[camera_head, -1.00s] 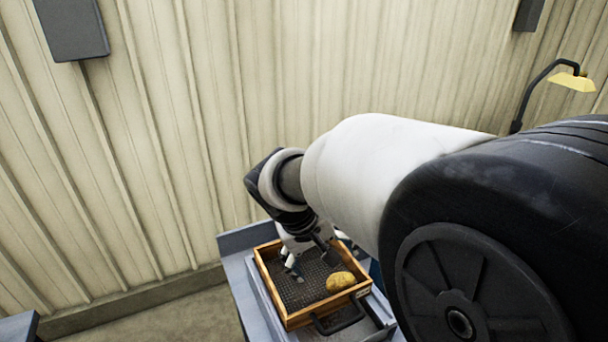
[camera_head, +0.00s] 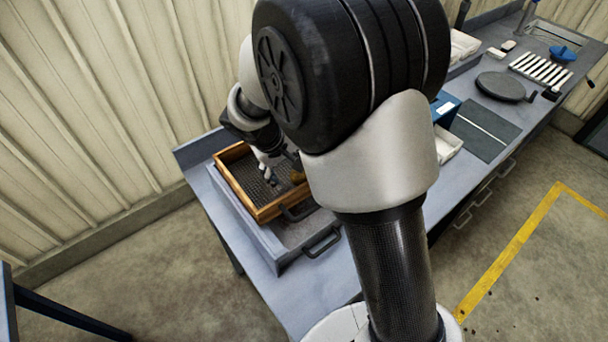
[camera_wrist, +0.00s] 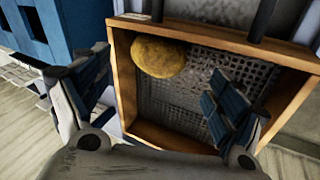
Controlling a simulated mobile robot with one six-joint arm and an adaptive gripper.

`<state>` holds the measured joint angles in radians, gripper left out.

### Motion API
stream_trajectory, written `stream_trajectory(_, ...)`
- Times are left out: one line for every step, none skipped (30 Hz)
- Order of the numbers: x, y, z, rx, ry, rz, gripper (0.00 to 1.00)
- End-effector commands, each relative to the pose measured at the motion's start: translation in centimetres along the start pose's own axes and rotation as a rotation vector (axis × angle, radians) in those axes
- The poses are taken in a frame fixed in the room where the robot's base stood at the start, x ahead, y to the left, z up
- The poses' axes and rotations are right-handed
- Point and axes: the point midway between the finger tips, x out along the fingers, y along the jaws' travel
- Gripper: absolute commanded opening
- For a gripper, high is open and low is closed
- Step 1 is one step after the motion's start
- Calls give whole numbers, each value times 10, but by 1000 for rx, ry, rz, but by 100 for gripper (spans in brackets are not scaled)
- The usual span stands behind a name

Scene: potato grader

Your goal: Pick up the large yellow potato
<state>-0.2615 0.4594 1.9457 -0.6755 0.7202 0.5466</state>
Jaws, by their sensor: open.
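The large yellow potato (camera_wrist: 159,57) lies on the mesh floor of a wooden-framed tray (camera_wrist: 122,82), in the corner at the upper left of the wrist view. In the head view the potato (camera_head: 298,177) is partly hidden behind my arm, inside the tray (camera_head: 264,214). My gripper (camera_wrist: 150,95) is open and empty. In the wrist view its left finger lies outside the tray's left wall, and its right finger is over the mesh. The potato shows beyond the fingertips, between them. In the head view my gripper (camera_head: 268,172) is over the tray.
The tray sits on a grey bench (camera_head: 285,285) by the ribbed wall. A dark handle (camera_head: 322,243) sticks out in front. A blue box (camera_wrist: 33,35) stands left of the tray in the wrist view. A round dark plate (camera_head: 501,87) and white strips (camera_head: 541,69) lie farther along the bench.

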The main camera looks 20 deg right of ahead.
Motion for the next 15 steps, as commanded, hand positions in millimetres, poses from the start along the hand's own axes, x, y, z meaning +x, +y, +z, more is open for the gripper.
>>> stream_trajectory(2, 0, 0, 0, -1, 0, 88)
stream_trajectory(4, 0, 0, 0, -1, 0, 88)
stream_trajectory(7, 1, 1, 0, -2, 1, 88)
stream_trajectory(10, 1, 1, 0, -3, 1, 88)
stream_trajectory(14, 1, 2, 0, -4, 1, 88)
stream_trajectory(19, 2, 2, 0, -4, 1, 88)
stream_trajectory(24, 2, 2, 0, -4, 1, 88)
stream_trajectory(29, 2, 2, 0, -4, 0, 88)
stream_trajectory(36, 3, 3, 0, -5, 1, 88)
stream_trajectory(40, 3, 3, 0, -4, 1, 88)
stream_trajectory(44, 3, 2, 1, -4, 1, 88)
stream_trajectory(49, 3, 2, 1, -3, 0, 88)
stream_trajectory(51, 3, 2, 0, -3, 0, 88)
stream_trajectory(53, 3, 2, 0, -3, 1, 88)
stream_trajectory(53, 3, 2, -1, -1, 1, 88)
